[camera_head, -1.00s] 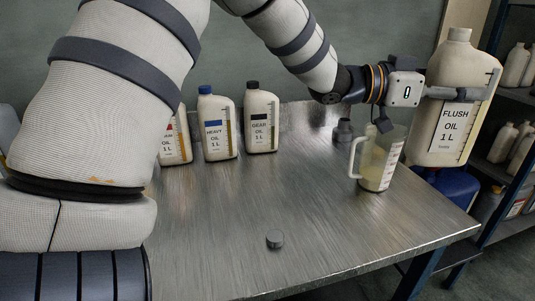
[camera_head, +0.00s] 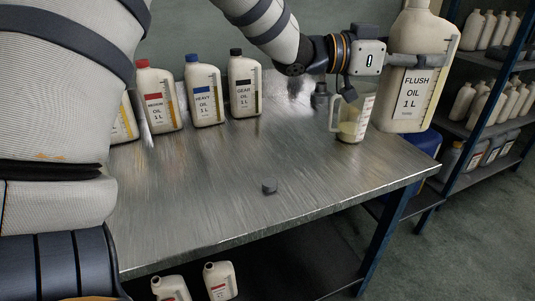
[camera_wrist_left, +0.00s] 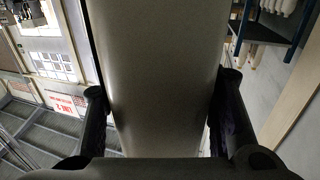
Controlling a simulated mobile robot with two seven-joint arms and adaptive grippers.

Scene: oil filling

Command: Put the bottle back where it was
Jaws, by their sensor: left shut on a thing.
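My left gripper (camera_head: 424,62) is shut on the flush oil bottle (camera_head: 405,108), a large cream bottle with a white label. It holds the bottle upright at the table's right end, right of the measuring jug. In the left wrist view the bottle (camera_wrist_left: 155,60) fills the middle, with a finger on each side. No cap shows on its neck in the earlier head view; its top is cut off now. A small grey cap (camera_head: 269,186) lies on the table. My right gripper is not in view.
The clear measuring jug (camera_head: 353,118) holds yellowish liquid close beside the bottle. Gear (camera_head: 244,85), heavy (camera_head: 204,92) and red-capped (camera_head: 159,98) oil bottles stand at the back of the metal table (camera_head: 200,200). A shelf (camera_head: 480,85) holds several bottles at right. The table's middle is mostly clear.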

